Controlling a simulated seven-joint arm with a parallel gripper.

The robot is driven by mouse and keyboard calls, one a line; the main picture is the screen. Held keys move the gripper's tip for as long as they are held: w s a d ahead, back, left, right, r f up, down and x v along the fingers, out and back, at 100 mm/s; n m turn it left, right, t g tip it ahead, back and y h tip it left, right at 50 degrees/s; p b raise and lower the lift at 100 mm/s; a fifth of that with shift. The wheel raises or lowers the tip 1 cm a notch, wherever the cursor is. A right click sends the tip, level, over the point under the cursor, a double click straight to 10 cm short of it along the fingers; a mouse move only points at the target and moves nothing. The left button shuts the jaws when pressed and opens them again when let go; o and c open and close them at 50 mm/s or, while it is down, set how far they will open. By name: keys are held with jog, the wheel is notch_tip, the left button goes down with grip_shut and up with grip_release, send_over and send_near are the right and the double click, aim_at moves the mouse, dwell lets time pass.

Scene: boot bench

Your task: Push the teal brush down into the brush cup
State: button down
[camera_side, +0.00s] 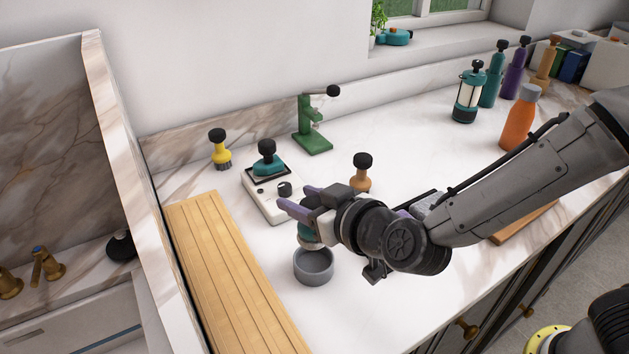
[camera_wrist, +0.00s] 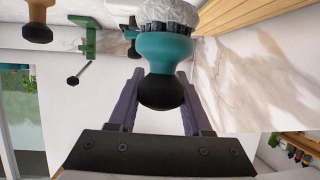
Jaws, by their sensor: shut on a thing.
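My gripper (camera_side: 303,208) is shut on the teal brush (camera_side: 305,231), just above the grey brush cup (camera_side: 314,268). The wrist view shows the teal brush (camera_wrist: 164,50) between the two purple fingers, with its black knob toward me and its pale bristles pointing away. In the side view my gripper hides most of the brush's upper part. The brush's lower end is over the back of the cup's opening. I cannot tell whether the bristles have entered the cup. The cup stands upright on the white counter.
A slatted wooden board (camera_side: 222,270) lies left of the cup. Behind are a white tray (camera_side: 256,202) bearing a teal black-knobbed piece, a yellow brush (camera_side: 219,150), a green stand (camera_side: 312,137) and an orange-brown black-knobbed piece (camera_side: 361,182).

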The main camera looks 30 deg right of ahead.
jog(key=shift+f, duration=1.95)
jog(key=shift+f, duration=1.65)
dwell(2.8)
jog(key=shift+c, duration=1.4)
grip_release()
jog(key=shift+o, duration=1.4)
jog(key=shift+r, duration=0.1)
notch_tip(320, 180, up, 7)
